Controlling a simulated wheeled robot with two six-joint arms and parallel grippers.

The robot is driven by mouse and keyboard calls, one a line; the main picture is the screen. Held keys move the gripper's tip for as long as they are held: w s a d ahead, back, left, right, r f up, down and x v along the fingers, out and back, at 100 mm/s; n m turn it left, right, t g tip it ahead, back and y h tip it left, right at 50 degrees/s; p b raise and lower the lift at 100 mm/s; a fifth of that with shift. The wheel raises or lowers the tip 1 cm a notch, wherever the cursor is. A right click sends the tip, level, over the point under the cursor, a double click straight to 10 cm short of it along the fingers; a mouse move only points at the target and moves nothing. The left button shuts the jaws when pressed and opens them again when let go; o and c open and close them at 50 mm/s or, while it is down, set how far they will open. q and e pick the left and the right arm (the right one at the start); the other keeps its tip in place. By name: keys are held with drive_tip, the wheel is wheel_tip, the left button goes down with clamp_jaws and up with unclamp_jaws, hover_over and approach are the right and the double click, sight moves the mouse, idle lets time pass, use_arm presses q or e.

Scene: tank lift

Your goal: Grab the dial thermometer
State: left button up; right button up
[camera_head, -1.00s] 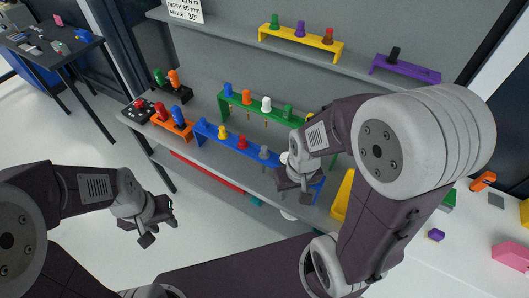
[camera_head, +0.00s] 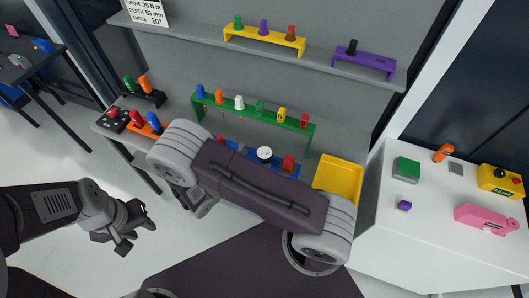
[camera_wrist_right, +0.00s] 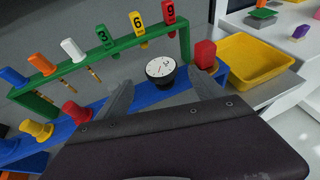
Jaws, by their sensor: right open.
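The dial thermometer (camera_head: 264,153) has a round white face with a black rim. In the right wrist view the thermometer (camera_wrist_right: 160,67) is upright, dial facing up. My right gripper (camera_wrist_right: 163,92) is open and empty, its fingers spread on the near side of the dial, apart from it. In the head view my right arm covers part of the blue rack, and its fingertips cannot be made out. My left gripper (camera_head: 138,230) is open and empty over the floor at left.
A green rack (camera_head: 262,115) with several coloured handles stands behind the blue rack. A red block (camera_wrist_right: 204,54) stands close right of the dial. A yellow tray (camera_head: 340,178) is further right, then a white table (camera_head: 385,225). Yellow and purple racks stand on the upper shelf.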

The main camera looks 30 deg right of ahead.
sight(265, 152)
drive_tip(key=p+x, duration=0.1)
drive_tip(key=x, duration=0.2)
drive_tip(key=shift+w+d, duration=0.1)
drive_tip(key=shift+d, duration=0.25)
drive_tip(key=shift+w+d+f, duration=0.15)
drive_tip(key=shift+f, duration=0.05)
drive_tip(key=d+p, duration=0.2)
drive_tip(key=shift+w+d+f+p, duration=0.2)
drive_tip(key=shift+w+d+p, duration=0.2)
drive_tip(key=shift+f+x, duration=0.2)
drive_tip(key=shift+x, duration=0.9)
drive_tip(key=shift+w+f, duration=0.15)
drive_tip(key=shift+a, duration=0.15)
drive_tip(key=c, duration=1.3)
drive_tip(key=shift+c, duration=0.8)
